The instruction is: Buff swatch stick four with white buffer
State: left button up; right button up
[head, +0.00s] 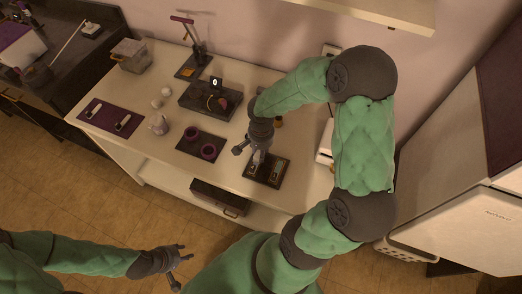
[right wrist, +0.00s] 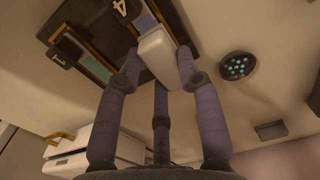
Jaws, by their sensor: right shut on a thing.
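My right gripper (head: 252,155) is over the dark tray (head: 284,179) near the front right of the table. In the right wrist view its fingers (right wrist: 158,68) are shut on the white buffer (right wrist: 157,50), a pale block. The buffer overlaps the end of a blue-grey swatch stick (right wrist: 142,18) beside a label 4. I cannot tell whether it touches the stick. Another swatch stick, greenish (right wrist: 94,66), lies in a neighbouring slot of the tray (right wrist: 84,20). My left gripper (head: 180,262) hangs open and empty in front of the table.
A purple mat (head: 101,122) with two pale items lies far left. A white appliance (head: 325,145) stands right of the tray.

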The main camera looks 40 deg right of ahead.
jog(key=shift+a, duration=0.1)
jog(key=shift+s+a+f+b, duration=0.15)
jog(key=shift+s+a+b, duration=0.3)
jog(key=shift+a+b, duration=0.2)
jog(key=shift+w+d, duration=0.5)
jog(key=shift+d, duration=0.4)
jog(key=shift+s+a+b, duration=0.25)
jog(key=shift+a+b, duration=0.05)
jog(key=shift+a, duration=0.15)
jog(key=shift+s+a+b, duration=0.2)
jog(key=shift+a+b, duration=0.05)
jog(key=shift+a, duration=0.2)
jog(key=shift+d, duration=0.15)
jog(key=shift+w+d, duration=0.1)
jog(key=shift+d, duration=0.1)
